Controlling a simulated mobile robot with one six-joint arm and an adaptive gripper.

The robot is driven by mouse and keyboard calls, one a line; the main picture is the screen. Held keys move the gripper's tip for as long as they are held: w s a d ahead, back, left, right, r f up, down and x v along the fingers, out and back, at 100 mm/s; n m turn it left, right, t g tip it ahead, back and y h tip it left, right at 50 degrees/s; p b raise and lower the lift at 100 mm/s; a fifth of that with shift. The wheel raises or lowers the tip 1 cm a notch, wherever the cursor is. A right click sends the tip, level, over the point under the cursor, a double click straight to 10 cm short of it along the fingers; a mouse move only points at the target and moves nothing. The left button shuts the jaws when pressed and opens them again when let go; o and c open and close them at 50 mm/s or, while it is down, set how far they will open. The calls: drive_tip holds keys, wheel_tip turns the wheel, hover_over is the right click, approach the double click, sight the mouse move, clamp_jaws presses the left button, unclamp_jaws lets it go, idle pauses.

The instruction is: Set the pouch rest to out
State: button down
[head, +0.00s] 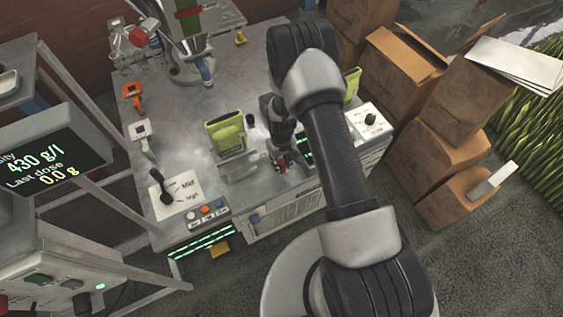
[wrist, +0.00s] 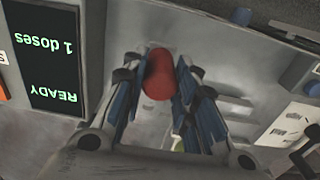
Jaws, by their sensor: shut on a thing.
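My gripper (wrist: 160,82) is closed around a red knob (wrist: 157,76), its blue-padded fingers on both sides. What the knob is fixed to is mostly hidden by the fingers. In the head view my gripper (head: 281,164) is low at the front of the metal table, partly hidden by my arm. A metal pouch rest (head: 238,168) seems to stand just left of it, below a green pouch (head: 225,134). I cannot tell from these views whether the rest is in or out.
A display (wrist: 48,50) reads READY and 1 doses. A black dial (head: 180,187) with Mid and High marks and several buttons (head: 206,211) lie at the table's front left. Another dial (head: 370,118) is at the right. Cardboard boxes (head: 405,65) stand beyond the right edge.

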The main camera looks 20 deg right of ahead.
drive_tip(key=shift+s, duration=0.35)
drive_tip(key=shift+s+f, duration=0.1)
drive_tip(key=c, duration=1.3)
unclamp_jaws()
wheel_tip(320, 180, up, 12)
drive_tip(key=shift+r, duration=0.1)
